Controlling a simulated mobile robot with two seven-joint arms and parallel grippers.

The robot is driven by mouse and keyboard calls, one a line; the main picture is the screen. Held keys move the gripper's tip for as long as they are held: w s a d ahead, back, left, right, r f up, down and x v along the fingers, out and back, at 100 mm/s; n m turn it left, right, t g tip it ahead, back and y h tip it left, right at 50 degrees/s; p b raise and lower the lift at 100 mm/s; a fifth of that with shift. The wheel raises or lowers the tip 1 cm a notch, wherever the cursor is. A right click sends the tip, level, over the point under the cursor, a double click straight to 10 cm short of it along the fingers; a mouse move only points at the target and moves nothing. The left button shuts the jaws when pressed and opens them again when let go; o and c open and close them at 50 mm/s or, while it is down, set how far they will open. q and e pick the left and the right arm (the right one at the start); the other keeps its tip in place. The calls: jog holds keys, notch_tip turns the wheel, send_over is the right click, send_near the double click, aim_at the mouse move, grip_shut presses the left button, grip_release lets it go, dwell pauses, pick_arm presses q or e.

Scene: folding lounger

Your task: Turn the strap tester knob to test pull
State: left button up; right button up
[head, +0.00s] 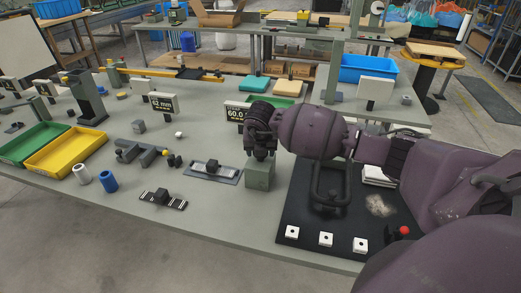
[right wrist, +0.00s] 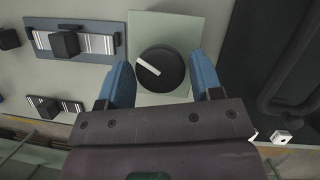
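The strap tester shows as a grey-green box (head: 259,176) on the bench in the head view. In the right wrist view its top plate (right wrist: 178,24) carries a round black knob (right wrist: 166,82) with a white pointer bar angled to the upper left. My right gripper (head: 261,153) is directly over the box, pointing down. In the right wrist view its two blue fingers (right wrist: 161,68) are open, one on each side of the knob, with a visible gap on both sides. Finger height against the knob is hard to tell. My left gripper is not in view.
A sign reading 60.0 (head: 237,112) stands behind the box. A plate with a black block (head: 214,171) lies left of it. A black mat (head: 290,207) with a dark tube frame and white blocks lies right. Yellow (head: 66,153) and green trays sit far left.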

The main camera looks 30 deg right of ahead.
jog(key=shift+o, duration=1.1)
jog(key=shift+r, duration=0.1)
jog(key=shift+s+a+r, duration=0.1)
jog(key=shift+r, duration=0.2)
jog(key=v, duration=1)
jog(key=shift+s+f, duration=0.1)
